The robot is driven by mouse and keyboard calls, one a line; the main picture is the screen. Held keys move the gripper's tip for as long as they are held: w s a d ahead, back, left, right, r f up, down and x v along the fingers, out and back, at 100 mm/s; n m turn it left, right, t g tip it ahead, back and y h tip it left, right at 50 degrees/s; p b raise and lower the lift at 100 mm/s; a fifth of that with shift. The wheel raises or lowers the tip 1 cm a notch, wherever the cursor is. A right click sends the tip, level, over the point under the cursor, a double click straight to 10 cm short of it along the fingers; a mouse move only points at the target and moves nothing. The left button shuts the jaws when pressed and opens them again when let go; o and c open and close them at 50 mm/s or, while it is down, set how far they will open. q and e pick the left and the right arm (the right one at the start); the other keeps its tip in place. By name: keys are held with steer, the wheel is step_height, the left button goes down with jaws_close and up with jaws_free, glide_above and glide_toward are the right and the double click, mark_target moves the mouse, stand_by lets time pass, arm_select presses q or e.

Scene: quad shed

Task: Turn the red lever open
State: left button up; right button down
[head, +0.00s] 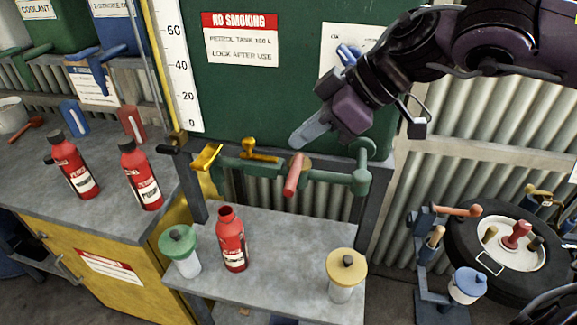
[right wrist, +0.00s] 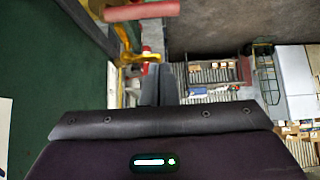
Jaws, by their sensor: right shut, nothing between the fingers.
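The red lever (head: 293,176) sits on the green pipe under the green petrol tank (head: 225,95). In the head view it points down and towards me. My right gripper (head: 299,140) is shut and empty, with its fingertips just above the lever and apart from it as far as I can tell. In the right wrist view the red lever (right wrist: 142,12) lies across the top, beyond the shut fingertips (right wrist: 158,72). My left gripper is out of view.
Yellow levers (head: 207,157) sit left on the same pipe. Below, a grey shelf (head: 285,262) holds an open red bottle (head: 231,240), a green-lidded jar (head: 180,250) and a yellow-lidded jar (head: 345,275).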

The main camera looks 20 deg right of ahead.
mark_target(289, 176)
steer(key=f+p, duration=0.2)
steer(key=w+a+f+p, duration=0.1)
steer(key=f, duration=0.2)
steer(key=w+a+f+p, duration=0.1)
steer(key=f+p, duration=0.1)
steer(key=shift+a+f+p, duration=0.2)
steer(key=shift+p, duration=0.1)
steer(key=shift+s+d+f, duration=0.1)
steer(key=shift+s+d, duration=0.1)
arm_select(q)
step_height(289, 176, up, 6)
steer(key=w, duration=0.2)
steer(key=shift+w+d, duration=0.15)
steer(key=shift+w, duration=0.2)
arm_select(e)
steer(key=shift+f, duration=0.1)
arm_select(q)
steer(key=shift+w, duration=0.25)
arm_select(e)
steer(key=shift+w+a, duration=0.1)
steer(key=shift+w, duration=0.05)
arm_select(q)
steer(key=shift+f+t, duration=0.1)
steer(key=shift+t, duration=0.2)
arm_select(e)
steer(key=shift+f, duration=0.1)
